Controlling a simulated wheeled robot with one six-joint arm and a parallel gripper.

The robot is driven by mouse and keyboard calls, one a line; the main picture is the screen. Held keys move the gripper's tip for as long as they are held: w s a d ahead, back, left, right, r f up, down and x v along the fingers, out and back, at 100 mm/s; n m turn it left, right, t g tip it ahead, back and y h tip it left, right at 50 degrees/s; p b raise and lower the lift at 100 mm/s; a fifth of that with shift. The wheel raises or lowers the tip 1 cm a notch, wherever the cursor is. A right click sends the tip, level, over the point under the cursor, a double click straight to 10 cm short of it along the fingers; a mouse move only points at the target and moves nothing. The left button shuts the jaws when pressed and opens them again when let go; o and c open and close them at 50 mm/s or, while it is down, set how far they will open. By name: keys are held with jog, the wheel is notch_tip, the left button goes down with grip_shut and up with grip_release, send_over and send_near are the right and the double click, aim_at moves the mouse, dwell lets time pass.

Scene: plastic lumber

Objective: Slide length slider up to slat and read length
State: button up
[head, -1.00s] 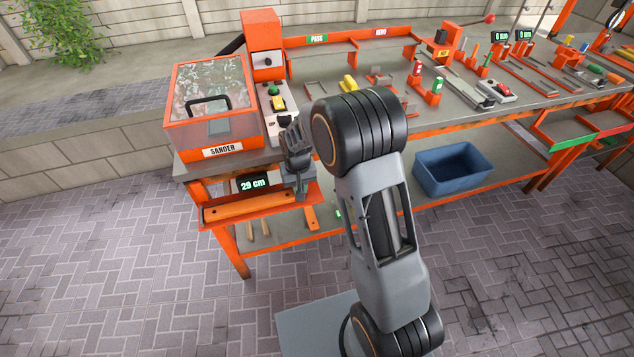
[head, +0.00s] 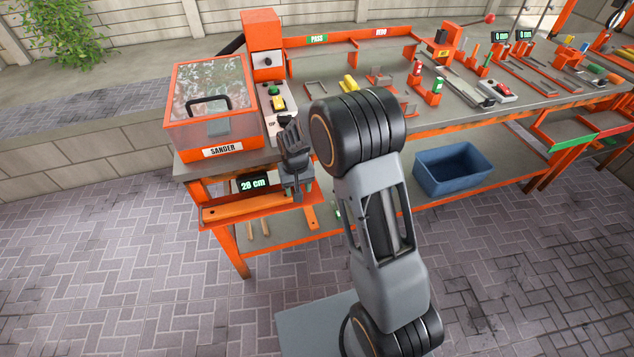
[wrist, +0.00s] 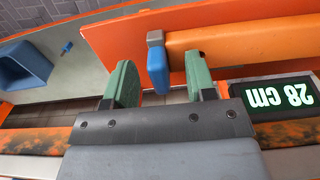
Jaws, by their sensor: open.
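The orange slat (head: 243,209) lies in the orange tray at the bench's front left, and it fills the upper right of the wrist view (wrist: 255,36). The length slider, a blue block (wrist: 158,72) with a grey top, sits at the slat's end; I cannot tell whether they touch. The length display (wrist: 270,96) reads 28 cm, upside down in the wrist view; it also shows in the head view (head: 253,184). My gripper (wrist: 160,82) is open, its green fingers on either side of the slider. In the head view, my gripper (head: 297,182) hangs over the tray's right end.
The sander (head: 212,110) stands on the bench just above the tray. A control box with a green button (head: 274,92) is beside it. A blue bin (head: 452,170) sits on the lower shelf to the right. Paved floor in front of the bench is clear.

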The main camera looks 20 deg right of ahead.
jog(key=shift+r, duration=0.15)
notch_tip(320, 180, up, 7)
jog(key=p, duration=0.5)
dwell(0.5)
jog(key=s+d+r+t+p, duration=0.1)
jog(key=s+d+r, duration=0.1)
jog(key=s+r, duration=0.7)
jog(key=s+d+r+t+p, duration=0.1)
jog(key=s+d+r+t, duration=0.1)
jog(key=s+r, duration=0.7)
jog(key=shift+s+d+r+t+p, duration=0.15)
jog(key=shift+s+d+t+p, duration=0.2)
jog(key=shift+s+d, duration=0.5)
jog(key=shift+a, duration=0.1)
jog(key=shift+c, duration=0.8)
